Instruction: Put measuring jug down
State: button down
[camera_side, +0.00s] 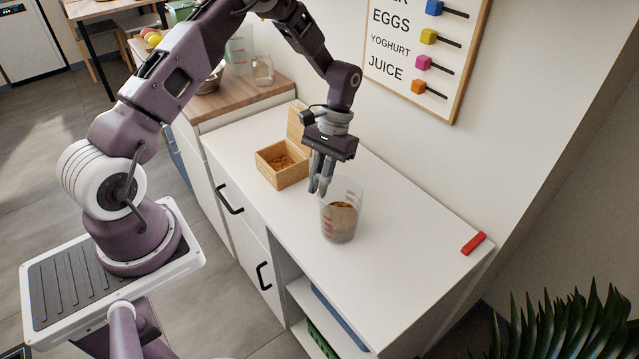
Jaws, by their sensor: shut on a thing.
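The measuring jug (341,215) is a clear, see-through cup with red markings and a brown content in its lower part. It is upright, at or just above the white counter; I cannot tell whether its base touches. My gripper (321,186) points down at the jug's upper left side and is shut on it. The exact contact between fingers and jug is small and partly hidden by the fingers.
An open wooden box (283,165) with brown contents stands left of the jug on the white counter (400,262). A red object (473,243) lies near the counter's right end. The counter between jug and red object is clear. A wall board (425,50) hangs behind.

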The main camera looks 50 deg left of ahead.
jog(key=shift+f, duration=0.1)
jog(key=c, duration=1.5)
grip_release()
jog(key=v, duration=1.2)
jog(key=s+d+r+m+t+y, duration=0.1)
jog(key=s+d+r+t, duration=0.2)
jog(key=r, duration=0.8)
jog(key=s+d+r+m+t, duration=0.1)
jog(key=s+d+r+t, duration=0.15)
jog(key=s+r, duration=0.5)
jog(key=s+d+t, duration=0.1)
jog(key=s, duration=0.4)
jog(key=s+d+f+t, duration=0.1)
jog(key=s+t, duration=0.1)
jog(key=s, duration=0.3)
jog(key=s+m+t, duration=0.1)
jog(key=s, duration=0.4)
jog(key=shift+s+d+f+t, duration=0.25)
jog(key=shift+s+d, duration=0.1)
jog(key=shift+d, duration=0.05)
